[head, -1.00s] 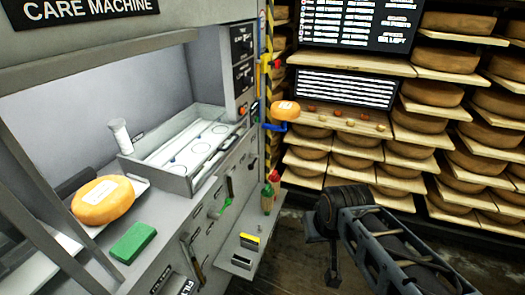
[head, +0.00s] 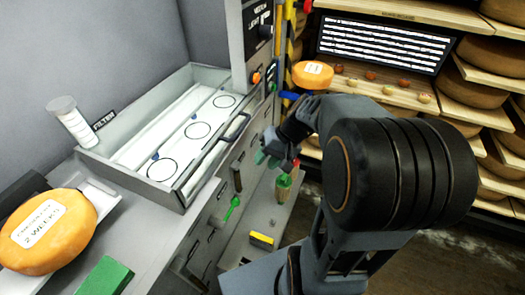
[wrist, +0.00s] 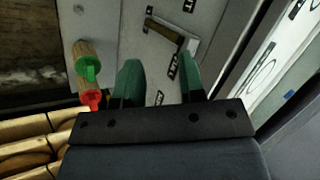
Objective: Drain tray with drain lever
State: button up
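The tray (head: 145,185) is a grey metal box with a pale floor marked with circles, set in the machine counter in the head view. Part of it shows at the right of the wrist view. On the front panel below it are a dark upright lever (head: 237,178) and a green lever (head: 232,208); I cannot read which is the drain lever. In the wrist view, a lever with a brownish handle (wrist: 162,29) lies beyond the fingertips, apart from them. My gripper (head: 270,155) is in front of the panel, with its green fingers (wrist: 158,62) apart and nothing between them.
Objects with green and red tops (head: 284,187) stand on a low ledge close to my gripper, near a yellow block (head: 262,240). Cheese shelves stand behind.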

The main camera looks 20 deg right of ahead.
jog(key=w+d+f+m+t+y+b, duration=0.3)
jog(key=w+d+f+t, duration=0.25)
jog(key=d, duration=0.35)
jog(key=w+d+f+m+t+y+b, duration=0.2)
jog(key=w+d+f+m+t+b, duration=0.15)
jog(key=d+f, duration=0.4)
jog(key=shift+n+t, duration=0.35)
jog(key=shift+t, duration=0.05)
jog(key=x, duration=0.6)
jog(key=p+x, duration=0.1)
jog(key=x, duration=0.5)
jog(key=shift+w, duration=0.5)
jog(key=shift+f, duration=0.1)
grip_shut()
jog(key=shift+f, duration=0.1)
